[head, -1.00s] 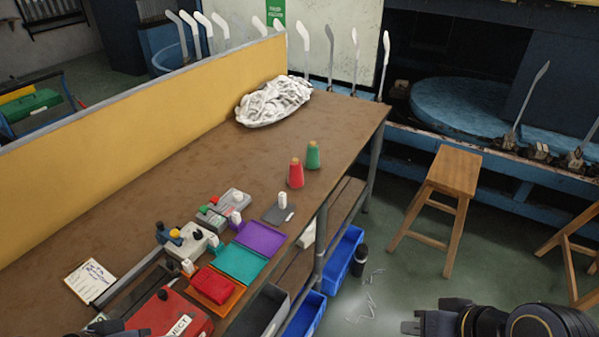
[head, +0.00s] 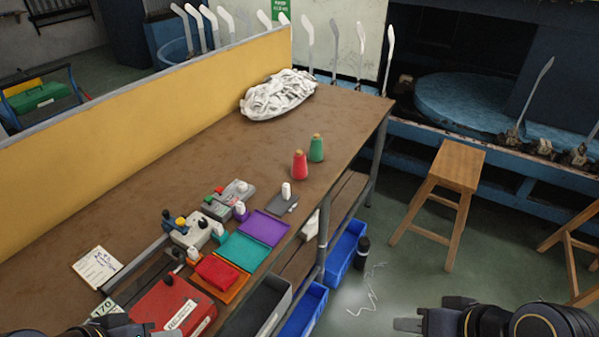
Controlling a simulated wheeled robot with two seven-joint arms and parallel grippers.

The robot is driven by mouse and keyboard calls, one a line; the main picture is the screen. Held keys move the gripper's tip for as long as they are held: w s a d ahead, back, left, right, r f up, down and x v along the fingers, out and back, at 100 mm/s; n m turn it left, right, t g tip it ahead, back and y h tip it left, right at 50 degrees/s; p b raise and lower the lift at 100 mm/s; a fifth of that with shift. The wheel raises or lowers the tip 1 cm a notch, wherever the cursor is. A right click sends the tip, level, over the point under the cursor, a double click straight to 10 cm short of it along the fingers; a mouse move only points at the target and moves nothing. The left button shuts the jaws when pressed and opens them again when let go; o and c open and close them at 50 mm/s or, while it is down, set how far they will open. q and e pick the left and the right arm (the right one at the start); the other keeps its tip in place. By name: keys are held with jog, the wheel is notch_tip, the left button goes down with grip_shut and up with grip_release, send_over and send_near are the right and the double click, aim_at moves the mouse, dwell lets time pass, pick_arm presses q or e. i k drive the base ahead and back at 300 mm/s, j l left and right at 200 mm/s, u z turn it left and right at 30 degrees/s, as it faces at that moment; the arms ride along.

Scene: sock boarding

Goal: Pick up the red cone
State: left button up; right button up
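The red cone (head: 300,166) stands upright on the brown table, near its right edge. A green cone (head: 316,148) stands just behind it to the right, close beside it. My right gripper (head: 408,324) is at the bottom right, over the floor and well away from the cones. Its fingers point left, and I cannot tell how far apart they are. My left arm shows only in part at the bottom left corner, with the gripper's fingertips not clearly visible.
The table (head: 200,150) has a yellow partition (head: 120,125) along its left side. A white cloth heap (head: 278,94) lies behind the cones. Small devices, coloured trays (head: 263,228) and a red box (head: 172,308) crowd the near end. A wooden stool (head: 458,168) stands at right.

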aim_at(298, 168)
jog(key=k+u, duration=0.3)
jog(key=u, duration=0.15)
jog(key=k+j+u, duration=0.15)
jog(key=u, duration=0.25)
jog(key=l+u, duration=0.2)
jog(key=u, duration=0.25)
jog(key=i+l+u, duration=0.1)
jog(key=l+u, duration=0.15)
jog(key=u, duration=0.25)
jog(key=l+u, duration=0.2)
jog(key=u, duration=0.25)
jog(key=l+u, duration=0.2)
jog(key=u, duration=0.25)
jog(key=k+l, duration=0.1)
jog(key=l, duration=0.3)
jog(key=k+l, duration=0.15)
jog(key=l, duration=0.3)
jog(key=k+l, duration=0.1)
jog(key=l, duration=0.3)
jog(key=k+l, duration=0.1)
jog(key=l, duration=0.35)
jog(key=k+l, duration=0.1)
jog(key=l, duration=0.3)
jog(key=k+l, duration=0.15)
jog(key=l, duration=0.3)
jog(key=k+l, duration=0.1)
jog(key=l, duration=0.3)
jog(key=k+l, duration=0.1)
jog(key=l, duration=0.35)
